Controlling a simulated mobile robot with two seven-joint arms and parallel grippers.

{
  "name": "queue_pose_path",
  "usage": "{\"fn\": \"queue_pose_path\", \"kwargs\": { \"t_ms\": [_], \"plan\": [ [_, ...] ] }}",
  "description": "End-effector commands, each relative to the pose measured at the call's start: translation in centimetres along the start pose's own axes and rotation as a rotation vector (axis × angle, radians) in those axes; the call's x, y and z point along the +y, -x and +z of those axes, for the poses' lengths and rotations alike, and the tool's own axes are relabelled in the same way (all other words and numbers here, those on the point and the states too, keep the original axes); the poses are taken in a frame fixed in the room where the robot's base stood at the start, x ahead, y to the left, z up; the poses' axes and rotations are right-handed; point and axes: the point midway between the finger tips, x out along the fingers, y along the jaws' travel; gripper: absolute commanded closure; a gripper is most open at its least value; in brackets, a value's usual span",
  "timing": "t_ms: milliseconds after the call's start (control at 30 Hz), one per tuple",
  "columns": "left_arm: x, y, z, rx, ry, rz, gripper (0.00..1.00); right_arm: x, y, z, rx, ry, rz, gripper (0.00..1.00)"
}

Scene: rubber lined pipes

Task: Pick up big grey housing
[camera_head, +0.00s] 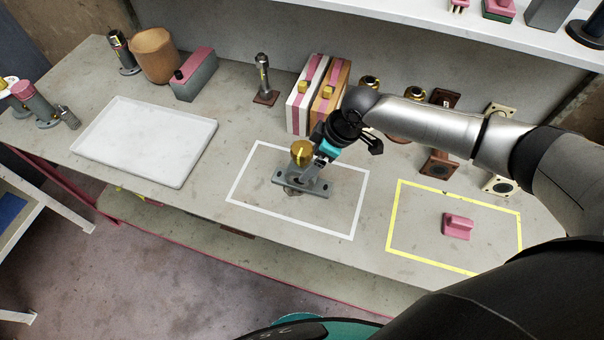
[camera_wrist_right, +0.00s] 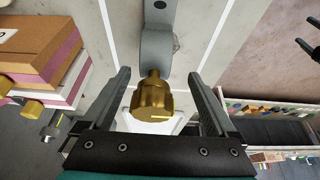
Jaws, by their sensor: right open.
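A grey housing with a flat flanged base (camera_head: 318,187) stands inside the white outlined rectangle on the bench. A brass fitting (camera_head: 301,151) sticks up from it. In the right wrist view the brass fitting (camera_wrist_right: 152,100) shows between the two fingers, with part of the grey flange (camera_wrist_right: 157,45) beyond it. My right gripper (camera_head: 308,170) is open and reaches down at the housing, partly hiding it. In the wrist view its fingers (camera_wrist_right: 159,76) stand apart on either side of the brass, with visible gaps. My left gripper is not in view.
A white tray (camera_head: 145,142) lies at the left. A grey block with a pink top (camera_head: 194,76) and a brown pot (camera_head: 154,55) stand behind it. Pink-striped boxes (camera_head: 307,96) stand close behind the gripper. A pink part (camera_head: 457,226) lies in the yellow rectangle.

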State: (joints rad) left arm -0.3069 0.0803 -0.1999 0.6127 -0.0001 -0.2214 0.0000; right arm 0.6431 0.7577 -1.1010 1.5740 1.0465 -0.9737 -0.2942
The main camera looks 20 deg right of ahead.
Motion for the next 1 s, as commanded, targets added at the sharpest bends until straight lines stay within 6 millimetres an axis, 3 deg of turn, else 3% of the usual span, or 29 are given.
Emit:
{"fn": "queue_pose_path", "kwargs": {
  "t_ms": [200,600,900,1000],
  "plan": [
    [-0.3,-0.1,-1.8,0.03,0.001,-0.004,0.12,0.1,-1.1,0.0,0.0,-0.001,0.0,0.07],
    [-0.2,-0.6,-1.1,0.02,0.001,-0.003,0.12,0.6,-5.2,0.1,0.001,-0.001,0.0,0.07],
    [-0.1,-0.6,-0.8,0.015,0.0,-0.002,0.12,0.6,-5.5,0.1,0.0,0.0,0.0,0.07],
    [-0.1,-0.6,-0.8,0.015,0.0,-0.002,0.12,0.6,-5.5,0.1,0.0,0.0,0.0,0.17]
  ]
}}
